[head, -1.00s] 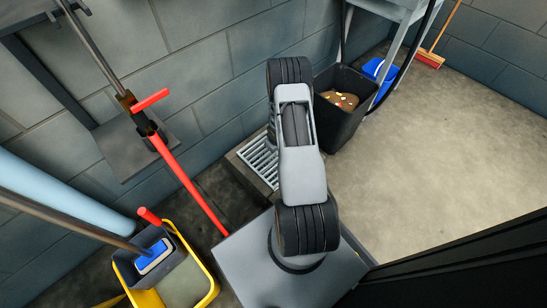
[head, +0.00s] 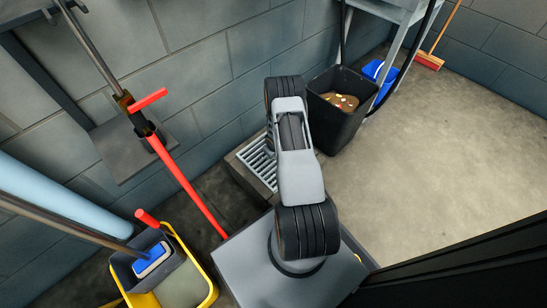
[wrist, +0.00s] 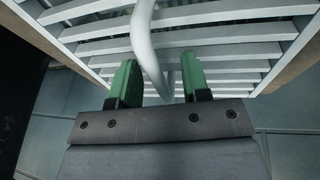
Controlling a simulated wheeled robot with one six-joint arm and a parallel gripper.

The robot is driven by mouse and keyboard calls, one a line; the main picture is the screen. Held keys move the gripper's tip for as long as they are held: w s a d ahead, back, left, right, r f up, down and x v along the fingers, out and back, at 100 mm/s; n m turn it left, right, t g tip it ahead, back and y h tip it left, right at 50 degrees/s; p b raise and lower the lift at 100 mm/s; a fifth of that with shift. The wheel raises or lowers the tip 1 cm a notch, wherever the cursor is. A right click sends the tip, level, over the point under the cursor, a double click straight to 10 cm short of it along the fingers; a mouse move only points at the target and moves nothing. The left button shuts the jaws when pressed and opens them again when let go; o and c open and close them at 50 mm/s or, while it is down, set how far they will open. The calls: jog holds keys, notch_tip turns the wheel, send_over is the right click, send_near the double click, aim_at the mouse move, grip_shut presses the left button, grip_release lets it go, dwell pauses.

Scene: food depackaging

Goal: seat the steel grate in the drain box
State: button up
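The steel grate (head: 258,166) has pale parallel slats and shows left of my arm in the head view, at the drain box (head: 240,176). My arm hides its right part, and I cannot tell whether it lies flush. In the wrist view the grate (wrist: 225,47) fills the upper part, with a curved pale handle (wrist: 146,42) rising from it. A brownish box edge (wrist: 300,52) shows beside the grate there. My gripper (wrist: 158,80) has green fingertips, spread apart on either side of the handle, with gaps visible. The gripper is hidden in the head view.
A black bin (head: 337,120) with food waste stands just right of the grate. A yellow mop bucket (head: 207,290) with a red lever (head: 185,180) is at the lower left. Block walls close off the back. Bare floor (head: 430,165) lies open to the right.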

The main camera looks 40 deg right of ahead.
grip_shut()
jog(key=shift+w+r, duration=0.1)
dwell(1.1)
